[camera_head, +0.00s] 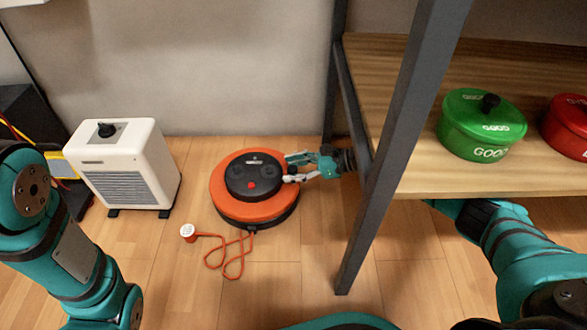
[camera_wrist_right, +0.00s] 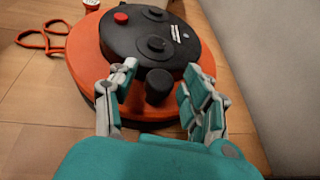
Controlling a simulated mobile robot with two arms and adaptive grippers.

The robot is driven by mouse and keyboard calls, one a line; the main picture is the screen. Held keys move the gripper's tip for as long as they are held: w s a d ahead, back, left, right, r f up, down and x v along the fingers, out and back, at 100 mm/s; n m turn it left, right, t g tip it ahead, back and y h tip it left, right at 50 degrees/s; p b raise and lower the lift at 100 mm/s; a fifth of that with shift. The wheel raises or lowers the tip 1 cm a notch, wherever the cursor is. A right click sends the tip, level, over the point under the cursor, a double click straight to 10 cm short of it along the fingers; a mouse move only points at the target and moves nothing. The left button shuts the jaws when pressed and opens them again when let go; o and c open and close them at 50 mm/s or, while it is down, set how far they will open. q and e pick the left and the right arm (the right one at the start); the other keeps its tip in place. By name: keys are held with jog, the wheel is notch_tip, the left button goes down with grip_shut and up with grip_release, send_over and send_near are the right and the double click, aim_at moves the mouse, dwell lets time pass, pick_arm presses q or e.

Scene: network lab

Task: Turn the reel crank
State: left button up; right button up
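The reel (camera_head: 228,206) is a round orange drum lying flat on the wooden floor. A black round crank plate (camera_head: 251,173) with a red button sits on top of it; the plate also shows in the right wrist view (camera_wrist_right: 125,42). A black upright crank knob (camera_wrist_right: 158,86) stands at the plate's near edge in the right wrist view. My right gripper (camera_head: 288,168) reaches in from the right in the head view. Its fingers are open, one on each side of the knob, with gaps visible. My left arm shows at the left, but its gripper is out of view.
An orange cord with a white plug (camera_head: 188,233) lies in front of the reel. A white heater (camera_head: 125,165) stands left. A shelf with a dark post (camera_head: 395,130) and wooden boards stands right, holding a green pot (camera_head: 475,135) and a red pot (camera_head: 570,125). A wall is behind.

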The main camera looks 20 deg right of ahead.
jog(key=shift+a, duration=0.1)
jog(key=shift+s+r, duration=0.1)
jog(key=v, duration=1.2)
